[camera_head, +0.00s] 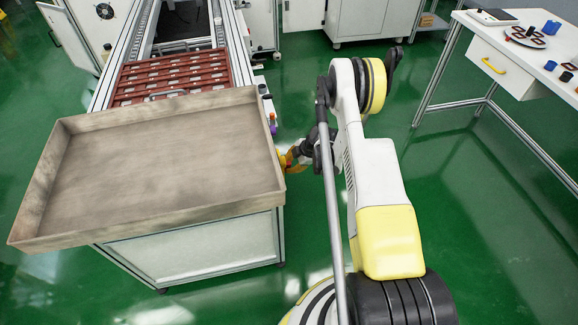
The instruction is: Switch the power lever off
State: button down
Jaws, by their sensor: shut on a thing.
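The power lever shows as a small orange and yellow part (284,161) on the right side of the conveyor, just beside the grey tray's right edge. My gripper (295,154) reaches it from the right and is shut on it. The lever is small here and partly covered by my gripper and the tray's rim, so its exact angle cannot be told.
A large, empty grey tray (240,202) covers the conveyor's near end. Red racks (170,72) lie on the conveyor (103,75) behind it. A white table (512,45) with small parts stands at right. Green floor (455,240) is clear between.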

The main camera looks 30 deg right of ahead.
jog(key=shift+a, duration=0.15)
jog(key=c, duration=1.4)
grip_release()
jog(key=shift+w+a, duration=0.1)
jog(key=shift+a, duration=0.05)
jog(key=shift+d+r, duration=0.15)
jog(key=shift+d, duration=0.05)
jog(key=v, duration=1.1)
jog(key=shift+s+r, duration=0.25)
jog(key=shift+s, duration=0.1)
